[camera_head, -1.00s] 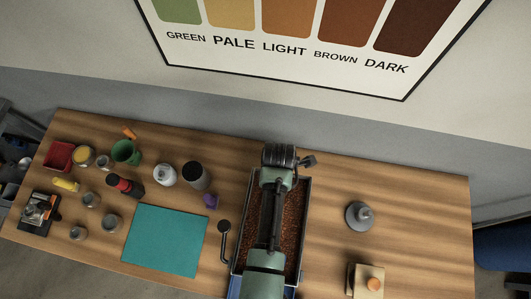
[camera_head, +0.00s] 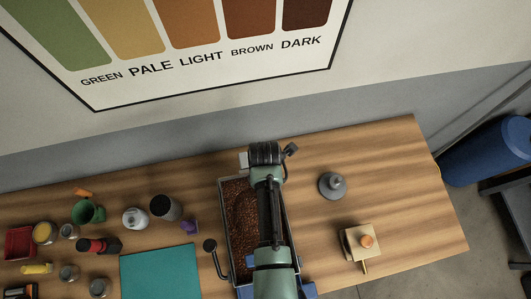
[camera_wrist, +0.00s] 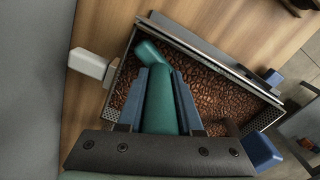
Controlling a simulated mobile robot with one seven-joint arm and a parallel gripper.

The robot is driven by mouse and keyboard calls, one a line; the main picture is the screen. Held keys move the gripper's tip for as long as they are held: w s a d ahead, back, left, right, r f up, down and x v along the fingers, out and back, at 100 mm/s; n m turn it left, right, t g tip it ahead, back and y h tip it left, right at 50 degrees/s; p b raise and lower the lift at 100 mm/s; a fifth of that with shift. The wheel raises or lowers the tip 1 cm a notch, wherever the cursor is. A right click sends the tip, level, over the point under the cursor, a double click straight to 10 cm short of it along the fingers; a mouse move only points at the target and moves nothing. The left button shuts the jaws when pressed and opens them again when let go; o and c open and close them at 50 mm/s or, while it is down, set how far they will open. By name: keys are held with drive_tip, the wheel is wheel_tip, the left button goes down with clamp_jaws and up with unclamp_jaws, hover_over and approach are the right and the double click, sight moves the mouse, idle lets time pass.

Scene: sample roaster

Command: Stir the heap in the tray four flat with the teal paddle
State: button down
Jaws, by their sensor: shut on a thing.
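The long tray (camera_head: 226,240) holds brown beans (camera_head: 240,205), with a faint curved mark in their surface. In the wrist view the tray (camera_wrist: 258,88) shows its metal rim, and the beans (camera_wrist: 205,85) lie spread across it. My gripper (camera_wrist: 160,85) is shut on the teal paddle (camera_wrist: 162,108), with a blue finger on each side. The paddle's far end (camera_wrist: 149,53) is over the beans near the rim; I cannot tell how deep it sits. In the head view my gripper (camera_head: 266,150) is at the tray's far end, and my arm hides the tray's right part.
A white block (camera_wrist: 90,65) sticks out at the tray's end. A black-knobbed lever (camera_head: 212,250) stands left of the tray. A teal mat (camera_head: 160,272) and several jars and cups lie farther left. A grey weight-like object (camera_head: 332,185) and a wooden box (camera_head: 360,242) stand right.

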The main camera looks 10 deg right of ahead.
drive_tip(key=a, duration=0.9)
drive_tip(key=shift+a, duration=0.25)
drive_tip(key=shift+d, duration=0.1)
drive_tip(key=d, duration=0.9)
drive_tip(key=shift+d, duration=0.4)
drive_tip(key=shift+r, duration=0.1)
wheel_tip(320, 180, up, 6)
drive_tip(key=shift+f, duration=0.1)
idle(0.4)
